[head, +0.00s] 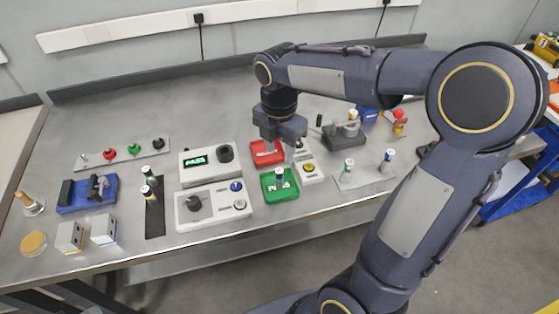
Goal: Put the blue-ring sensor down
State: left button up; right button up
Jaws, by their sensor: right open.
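A small upright sensor (279,179) stands in the green tray (268,196); its ring looks blue, but it is small in the picture. Another upright sensor with a bluish ring (388,156) stands on the grey plate (365,181) at the right. My right gripper (284,143) points down above the red tray (258,159), behind the green tray. It is open, with nothing seen between its fingers, and apart from the sensor in the green tray. My left gripper is not in view.
A tester showing PASS (196,160) and a knob box (213,207) stand left of the trays. A green-ring sensor (347,168) is on the right plate. Two sensors stand on a dark strip (155,220). A blue fixture (73,197) stands farther left.

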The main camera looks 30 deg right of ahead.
jog(key=s+a+m+t+y, duration=0.2)
jog(key=s+m, duration=0.6)
jog(key=m, duration=0.4)
jog(key=s+a+m+t+y, duration=0.1)
jog(key=s+a+m+t, duration=0.1)
jog(key=s+m, duration=0.7)
jog(key=m+t, duration=0.1)
jog(key=m, duration=0.1)
jog(key=shift+a+r+m+t+y, duration=0.15)
jog(key=shift+r+m+t+y, duration=0.15)
jog(key=shift+m+y, duration=0.1)
jog(key=shift+r+p, duration=0.6)
jog(key=shift+p, duration=0.1)
